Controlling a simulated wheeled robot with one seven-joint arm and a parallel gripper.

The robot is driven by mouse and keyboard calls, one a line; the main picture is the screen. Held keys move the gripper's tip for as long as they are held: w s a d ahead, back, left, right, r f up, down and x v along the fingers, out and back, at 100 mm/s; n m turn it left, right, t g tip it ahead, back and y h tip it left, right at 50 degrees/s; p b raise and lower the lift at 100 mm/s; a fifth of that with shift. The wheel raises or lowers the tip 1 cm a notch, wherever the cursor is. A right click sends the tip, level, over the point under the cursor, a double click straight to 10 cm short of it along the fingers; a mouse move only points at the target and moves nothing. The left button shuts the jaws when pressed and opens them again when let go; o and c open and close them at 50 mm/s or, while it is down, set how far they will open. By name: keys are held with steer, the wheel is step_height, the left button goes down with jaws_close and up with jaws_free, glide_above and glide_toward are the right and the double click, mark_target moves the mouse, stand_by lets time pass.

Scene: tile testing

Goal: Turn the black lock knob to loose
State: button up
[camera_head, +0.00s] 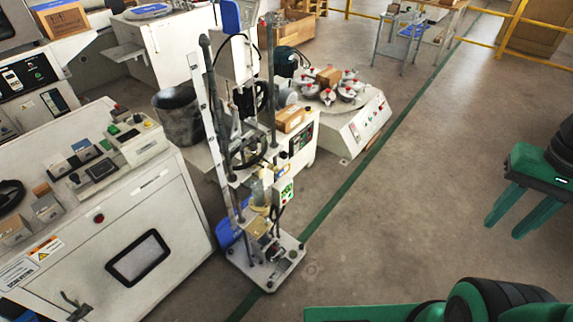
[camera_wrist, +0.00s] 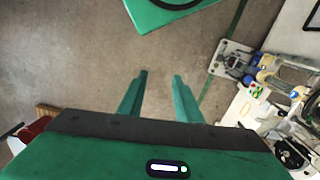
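The tall test stand (camera_head: 284,264) stands in the middle of the head view, with a white base plate, upright posts and a scale. A black handwheel (camera_head: 249,152) sits partway up it, and a cluster of small black parts (camera_head: 244,102) is above that. I cannot tell which small black part is the lock knob, or how it is turned. My gripper (camera_head: 508,221) is at the right of the head view, well apart from the stand. Its green fingers are spread and empty; the wrist view also shows the gap between them (camera_wrist: 160,75). The stand's base (camera_wrist: 229,60) shows at the wrist view's right.
A white control cabinet (camera_head: 106,224) stands left of the stand. A black bin (camera_head: 180,116) and a white machine with several round pots (camera_head: 358,131) stand behind. Open concrete floor (camera_head: 405,195) lies between the stand and my gripper. Yellow railings (camera_head: 475,49) are at the back.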

steer(key=shift+o, duration=0.6)
steer(key=shift+d, duration=0.15)
steer(key=shift+o, duration=0.8)
steer(key=shift+s+r, duration=0.15)
steer(key=shift+s, duration=0.3)
steer(key=w+f, duration=0.2)
steer(key=w, duration=0.2)
steer(key=m+t+y, duration=1.2)
steer(key=m+y, duration=0.2)
steer(key=m, duration=0.7)
glide_toward(286, 157)
steer(key=shift+m, duration=0.3)
steer(key=x, duration=0.8)
steer(key=shift+w, duration=0.15)
